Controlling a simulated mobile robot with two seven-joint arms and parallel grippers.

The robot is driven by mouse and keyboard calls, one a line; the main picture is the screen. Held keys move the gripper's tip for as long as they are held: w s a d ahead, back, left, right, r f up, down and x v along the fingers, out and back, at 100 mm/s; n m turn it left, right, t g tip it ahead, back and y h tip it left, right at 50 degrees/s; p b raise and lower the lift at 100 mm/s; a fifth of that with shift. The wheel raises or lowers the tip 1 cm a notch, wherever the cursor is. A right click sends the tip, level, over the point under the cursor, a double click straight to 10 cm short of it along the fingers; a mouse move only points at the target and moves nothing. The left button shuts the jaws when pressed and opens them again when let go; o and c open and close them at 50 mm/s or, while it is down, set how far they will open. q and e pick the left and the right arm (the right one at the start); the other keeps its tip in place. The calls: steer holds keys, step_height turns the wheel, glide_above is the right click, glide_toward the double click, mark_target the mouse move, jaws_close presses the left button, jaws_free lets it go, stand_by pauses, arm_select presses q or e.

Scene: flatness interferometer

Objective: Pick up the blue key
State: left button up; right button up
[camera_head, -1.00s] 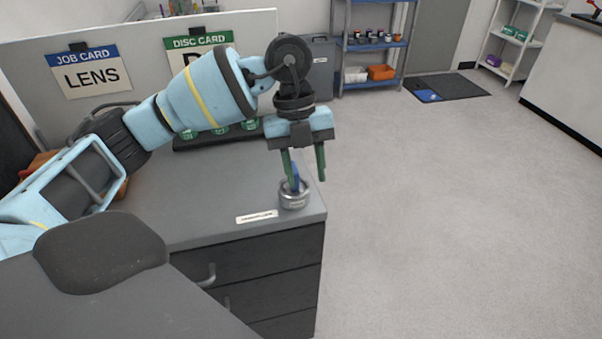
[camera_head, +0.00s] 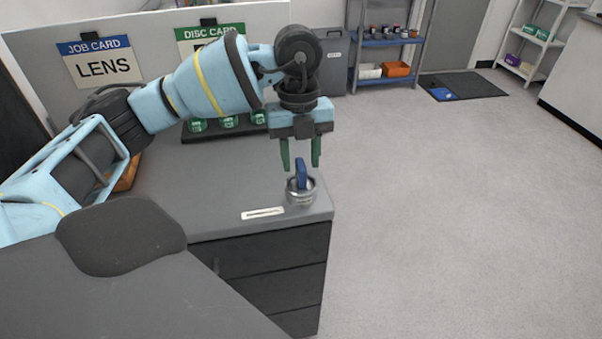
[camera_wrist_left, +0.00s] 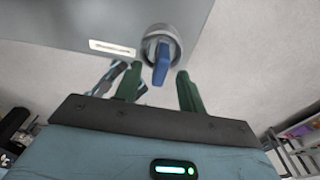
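The blue key (camera_head: 301,174) stands upright in a small round metal holder (camera_head: 300,195) near the right front corner of the grey bench. My left gripper (camera_head: 300,166) is open and points down just above the key, with its two green fingers apart. In the left wrist view the key (camera_wrist_left: 161,62) shows in the metal holder (camera_wrist_left: 160,38), ahead of and between the open fingers (camera_wrist_left: 157,84). I see no contact between fingers and key. My right gripper is not in view.
A white label strip (camera_head: 263,213) lies on the bench left of the holder.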

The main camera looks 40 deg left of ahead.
mark_target(301, 179)
arm_select(q)
steer(key=f, duration=0.4)
steer(key=shift+s+d, duration=0.15)
steer(key=shift+d, duration=0.05)
steer(key=shift+c, duration=0.3)
jaws_close()
